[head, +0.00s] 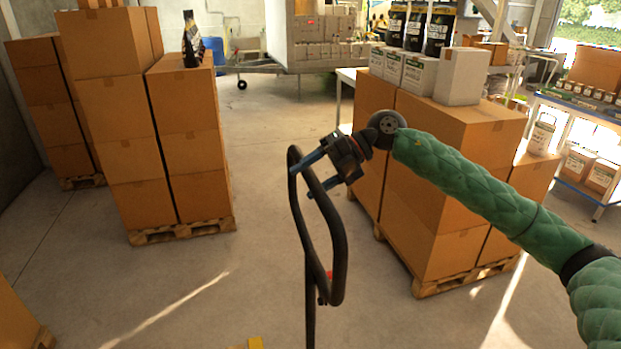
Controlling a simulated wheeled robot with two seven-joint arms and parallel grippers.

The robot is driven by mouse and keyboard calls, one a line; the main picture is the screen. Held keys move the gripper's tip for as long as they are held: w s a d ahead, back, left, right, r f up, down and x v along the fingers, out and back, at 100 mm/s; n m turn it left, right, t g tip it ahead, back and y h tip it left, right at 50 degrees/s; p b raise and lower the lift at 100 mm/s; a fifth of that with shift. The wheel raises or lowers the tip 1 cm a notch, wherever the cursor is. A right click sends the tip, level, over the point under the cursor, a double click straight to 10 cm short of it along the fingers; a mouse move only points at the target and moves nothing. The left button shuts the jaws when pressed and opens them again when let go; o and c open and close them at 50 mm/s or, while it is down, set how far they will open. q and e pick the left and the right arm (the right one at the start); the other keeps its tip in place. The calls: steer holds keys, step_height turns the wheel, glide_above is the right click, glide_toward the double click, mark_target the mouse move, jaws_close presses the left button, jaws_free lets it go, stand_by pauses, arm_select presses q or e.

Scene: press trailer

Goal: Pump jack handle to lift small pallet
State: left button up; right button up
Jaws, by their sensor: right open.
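The black jack handle (341,262) is a tall loop on an upright shaft, standing in the middle of the head view. My right gripper (300,180) comes in from the right on a green-sleeved arm. It is open, with its two blue-tipped fingers at the upper part of the loop. The fingers appear to lie around or across the loop's left bar; I cannot tell whether they touch it. A small red part shows low on the loop. The jack's body is mostly below the picture, with only a yellow piece (255,343) at the bottom edge. My left gripper is not in view.
Stacked cartons on a wooden pallet (182,232) stand at left, with a dark bottle (192,40) on top. More cartons on another pallet (467,280) stand close right of the handle, under my arm. Bare concrete floor lies between the stacks. A trailer (320,40) stands behind.

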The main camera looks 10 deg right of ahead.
steer(key=v, duration=0.9)
stand_by(0.4)
